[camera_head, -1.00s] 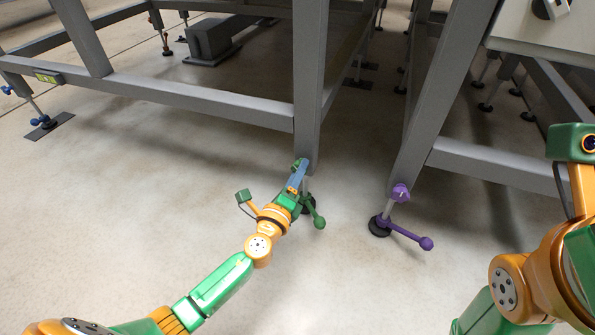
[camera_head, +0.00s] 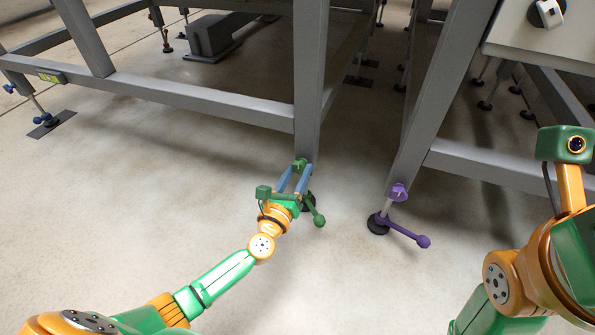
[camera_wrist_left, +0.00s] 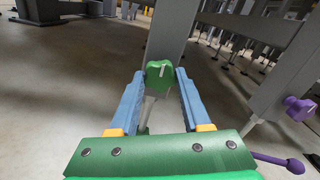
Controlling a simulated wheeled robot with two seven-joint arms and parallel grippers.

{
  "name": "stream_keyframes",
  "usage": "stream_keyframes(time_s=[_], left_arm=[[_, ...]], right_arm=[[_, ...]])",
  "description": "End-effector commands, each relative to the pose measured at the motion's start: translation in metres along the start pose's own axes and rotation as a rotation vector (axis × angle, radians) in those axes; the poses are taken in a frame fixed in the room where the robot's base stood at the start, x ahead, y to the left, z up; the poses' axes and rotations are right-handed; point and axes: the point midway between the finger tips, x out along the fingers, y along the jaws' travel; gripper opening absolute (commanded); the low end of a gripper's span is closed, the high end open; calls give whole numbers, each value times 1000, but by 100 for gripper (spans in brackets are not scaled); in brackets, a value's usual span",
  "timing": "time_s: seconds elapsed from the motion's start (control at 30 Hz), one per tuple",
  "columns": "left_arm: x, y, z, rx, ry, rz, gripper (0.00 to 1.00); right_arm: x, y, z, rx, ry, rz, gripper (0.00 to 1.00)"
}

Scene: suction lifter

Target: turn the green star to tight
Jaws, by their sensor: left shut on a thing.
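The green star (camera_head: 300,165) is a lobed knob at the foot of the middle grey frame leg. In the left wrist view the green star (camera_wrist_left: 160,75) shows a short pale mark on its front face, close to upright. My left gripper (camera_head: 301,170) reaches it from the front left, with one blue finger on each side. A green lever with a ball end (camera_head: 318,219) sticks out below, partly hidden by the gripper. My right arm is at the right edge; its fingers are out of view.
Grey beams (camera_head: 200,102) run behind the gripper. The floor in front is clear.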

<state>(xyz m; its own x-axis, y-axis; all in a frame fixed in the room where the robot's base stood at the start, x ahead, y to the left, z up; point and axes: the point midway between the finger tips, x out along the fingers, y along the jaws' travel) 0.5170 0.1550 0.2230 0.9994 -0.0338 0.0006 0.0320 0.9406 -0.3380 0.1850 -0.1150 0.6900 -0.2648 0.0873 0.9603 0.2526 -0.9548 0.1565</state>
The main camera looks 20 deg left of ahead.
Motion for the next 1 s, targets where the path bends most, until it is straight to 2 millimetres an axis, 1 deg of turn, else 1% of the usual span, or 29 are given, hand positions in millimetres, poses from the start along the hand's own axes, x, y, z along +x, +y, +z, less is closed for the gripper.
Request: stream_keyframes(time_s=[0.23,0.63,0.67,0.7,0.73,0.77,1.0], left_arm=[[0,0,0,43,0,0,0],[0,0,0,48,0,-1,0],[0,0,0,48,0,0,53],[0,0,0,48,0,0,64],[0,0,0,48,0,0,72],[0,0,0,48,0,0,78],[0,0,0,46,0,0,78]], right_arm=[[1,0,0,-1,0,0,50],[1,0,0,-1,1,-1,50],[1,0,0,-1,1,-1,50],[1,0,0,-1,1,-1,50],[1,0,0,-1,1,-1,50],[1,0,0,-1,1,-1,50],[1,0,0,-1,2,-2,50]])
